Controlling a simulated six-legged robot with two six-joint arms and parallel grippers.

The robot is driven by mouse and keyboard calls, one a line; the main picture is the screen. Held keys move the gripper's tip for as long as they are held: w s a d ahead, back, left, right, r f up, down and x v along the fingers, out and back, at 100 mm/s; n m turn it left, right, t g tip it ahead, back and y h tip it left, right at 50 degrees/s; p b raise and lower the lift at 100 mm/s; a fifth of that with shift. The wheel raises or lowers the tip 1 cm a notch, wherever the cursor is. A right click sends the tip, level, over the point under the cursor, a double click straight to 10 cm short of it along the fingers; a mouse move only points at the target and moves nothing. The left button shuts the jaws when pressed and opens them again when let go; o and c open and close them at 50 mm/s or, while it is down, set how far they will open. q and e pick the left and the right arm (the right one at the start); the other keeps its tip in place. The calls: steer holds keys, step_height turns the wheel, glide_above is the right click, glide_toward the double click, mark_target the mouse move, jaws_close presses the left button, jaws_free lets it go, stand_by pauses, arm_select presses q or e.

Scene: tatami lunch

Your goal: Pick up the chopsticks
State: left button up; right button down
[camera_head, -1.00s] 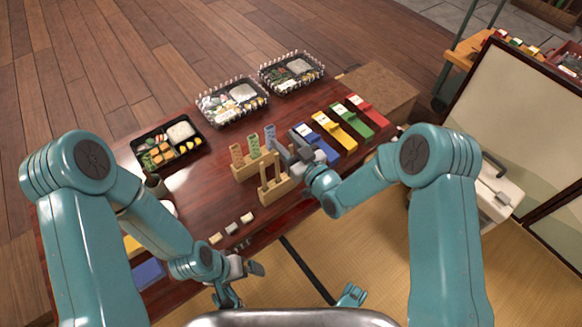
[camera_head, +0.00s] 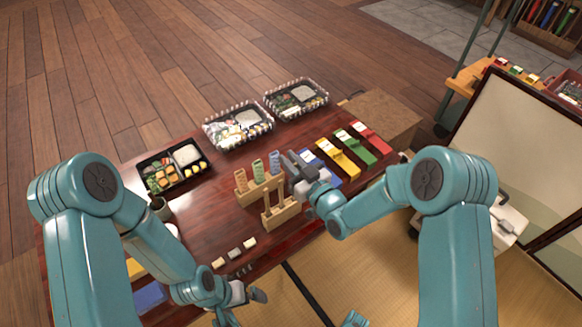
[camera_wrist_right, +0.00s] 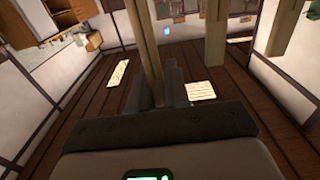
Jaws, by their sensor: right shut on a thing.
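My right gripper (camera_head: 292,162) is over the table, just behind and right of a small wooden stand with upright posts (camera_head: 281,213). In the right wrist view it is shut on a thin wooden piece (camera_wrist_right: 150,45) that stands up between the fingers and looks like the chopsticks. The chopsticks cannot be made out in the head view. My left gripper (camera_head: 246,294) hangs low by the table's near edge; its jaw opening is unclear.
A wooden rack (camera_head: 257,190) with colored slats stands beside the post stand. Colored boxes (camera_head: 339,158) lie to the right. A bento box (camera_head: 172,168) and two wrapped ones (camera_head: 238,127) (camera_head: 296,98) sit at the back. Small blocks (camera_head: 234,253) lie in front.

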step_height(320, 180, up, 25)
steer(key=p, duration=0.8)
stand_by(0.3)
